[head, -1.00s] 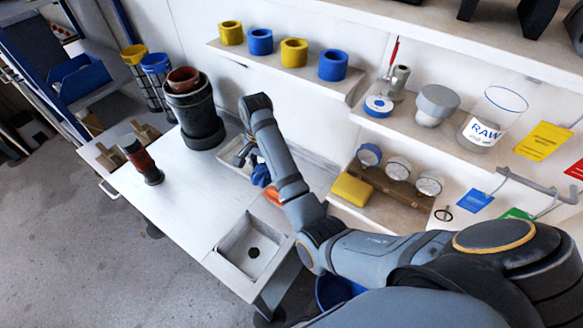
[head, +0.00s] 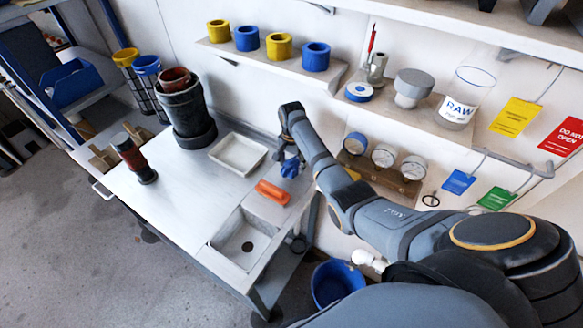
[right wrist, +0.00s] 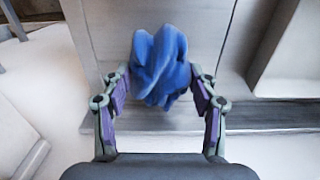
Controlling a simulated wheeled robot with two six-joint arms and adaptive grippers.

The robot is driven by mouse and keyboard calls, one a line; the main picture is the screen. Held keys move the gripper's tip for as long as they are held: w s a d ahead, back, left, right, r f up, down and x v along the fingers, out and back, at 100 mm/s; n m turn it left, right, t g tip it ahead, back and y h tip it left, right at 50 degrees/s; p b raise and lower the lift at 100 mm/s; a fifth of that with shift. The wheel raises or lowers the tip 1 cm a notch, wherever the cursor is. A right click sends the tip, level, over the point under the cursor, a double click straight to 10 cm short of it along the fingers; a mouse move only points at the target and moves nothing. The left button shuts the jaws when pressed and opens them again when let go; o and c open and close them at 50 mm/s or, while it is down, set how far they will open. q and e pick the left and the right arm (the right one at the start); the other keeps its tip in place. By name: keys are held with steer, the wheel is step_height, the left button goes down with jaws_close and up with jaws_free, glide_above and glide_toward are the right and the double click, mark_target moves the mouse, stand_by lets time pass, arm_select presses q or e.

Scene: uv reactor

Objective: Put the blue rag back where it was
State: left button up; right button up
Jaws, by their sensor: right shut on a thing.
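The blue rag (head: 291,167) is a crumpled bundle. My right gripper (head: 290,158) is shut on it and holds it near the back edge of the bench, behind the orange block. In the right wrist view the rag (right wrist: 162,66) sits between the two fingers of the gripper (right wrist: 160,92). The view does not show clearly how far the rag is above the surface. My left gripper is not in view.
A white tray (head: 238,154), an orange block (head: 272,192) and a sink (head: 243,238) are on the bench. Dark stacked pots (head: 188,108) and a red-black cylinder (head: 133,158) stand at left. A blue bucket (head: 336,284) is below right.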

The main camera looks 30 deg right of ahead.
mark_target(292, 164)
steer(key=shift+a+f, duration=0.1)
steer(key=shift+f, duration=0.9)
steer(key=o, duration=1.1)
steer(key=shift+f, duration=0.1)
step_height(292, 164, up, 8)
steer(key=shift+f, duration=0.1)
steer(key=shift+s, duration=0.1)
